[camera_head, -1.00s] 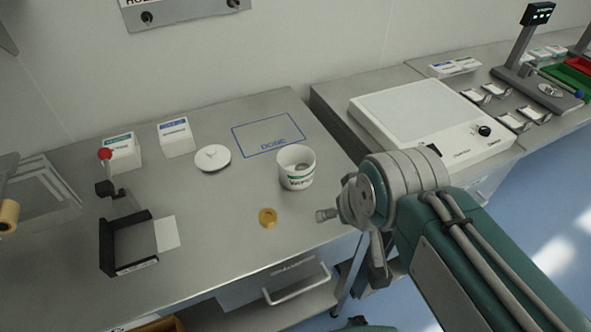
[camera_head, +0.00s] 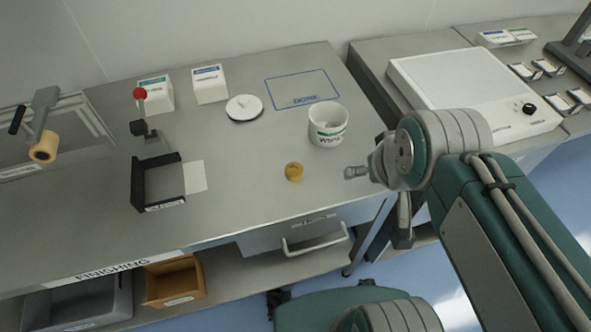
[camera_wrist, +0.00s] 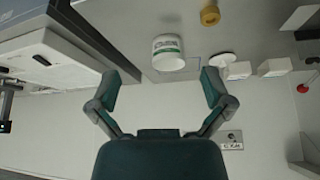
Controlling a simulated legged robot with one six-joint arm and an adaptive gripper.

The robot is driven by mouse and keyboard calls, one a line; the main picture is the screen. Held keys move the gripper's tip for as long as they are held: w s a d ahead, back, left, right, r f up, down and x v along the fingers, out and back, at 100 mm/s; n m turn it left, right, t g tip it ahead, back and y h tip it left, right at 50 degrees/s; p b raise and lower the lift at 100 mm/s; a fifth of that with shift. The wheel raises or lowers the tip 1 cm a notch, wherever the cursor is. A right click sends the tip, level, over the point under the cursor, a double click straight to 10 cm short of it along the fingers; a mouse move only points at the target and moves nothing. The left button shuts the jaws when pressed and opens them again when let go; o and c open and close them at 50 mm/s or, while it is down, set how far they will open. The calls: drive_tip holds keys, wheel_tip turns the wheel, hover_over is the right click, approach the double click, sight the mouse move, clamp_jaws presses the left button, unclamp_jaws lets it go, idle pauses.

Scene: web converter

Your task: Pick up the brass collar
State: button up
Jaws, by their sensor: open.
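The brass collar (camera_head: 294,172) is a small yellow ring lying on the steel bench near its front edge. In the wrist view the collar (camera_wrist: 210,15) shows at the top, beyond my fingers and right of the white tub. My gripper (camera_wrist: 158,85) is open, its two green fingers spread with nothing between them.
A white tub (camera_head: 327,125) stands behind and right of the collar. A white lid (camera_head: 244,108), two small boxes and a blue DONE outline (camera_head: 302,88) lie farther back. A black bracket fixture (camera_head: 157,182) stands left. The bench around the collar is clear.

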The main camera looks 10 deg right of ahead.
drive_tip(key=w+a+f+n+g, duration=0.2)
drive_tip(key=w+a+g, duration=0.15)
drive_tip(key=w, duration=0.45)
drive_tip(key=n+g, duration=0.2)
drive_tip(key=n, duration=0.1)
hover_over(295, 171)
wheel_tip(295, 171, down, 6)
wheel_tip(295, 171, down, 10)
drive_tip(key=shift+w+f, duration=0.1)
drive_tip(key=shift+f, duration=0.05)
clamp_jaws()
